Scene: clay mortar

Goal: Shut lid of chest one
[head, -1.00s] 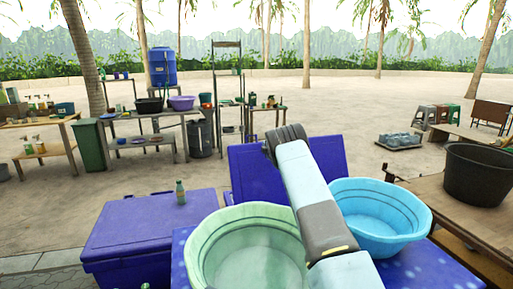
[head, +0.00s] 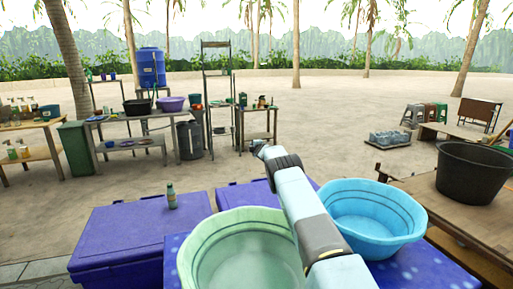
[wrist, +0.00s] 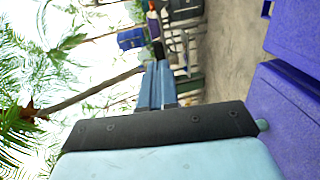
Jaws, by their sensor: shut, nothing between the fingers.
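One blue-purple chest (head: 135,232) stands at the left with its lid down and a small green bottle (head: 171,197) on it. A second blue-purple chest lid (head: 238,196) shows behind the basins and lies low, close to level. The basins and my arm hide its front edge, so I cannot tell whether it is fully shut. My arm reaches out over this lid in the head view. In the wrist view my gripper (wrist: 157,68) has its two blue fingers together, empty. Blue-purple chest surfaces (wrist: 285,115) lie at the right of that view, apart from the fingers.
A green basin (head: 245,255) and a light blue basin (head: 368,220) stand in front, either side of my arm. A wooden table (head: 425,205) with a black tub (head: 472,172) is at the right. Cluttered tables (head: 140,135) stand behind at left.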

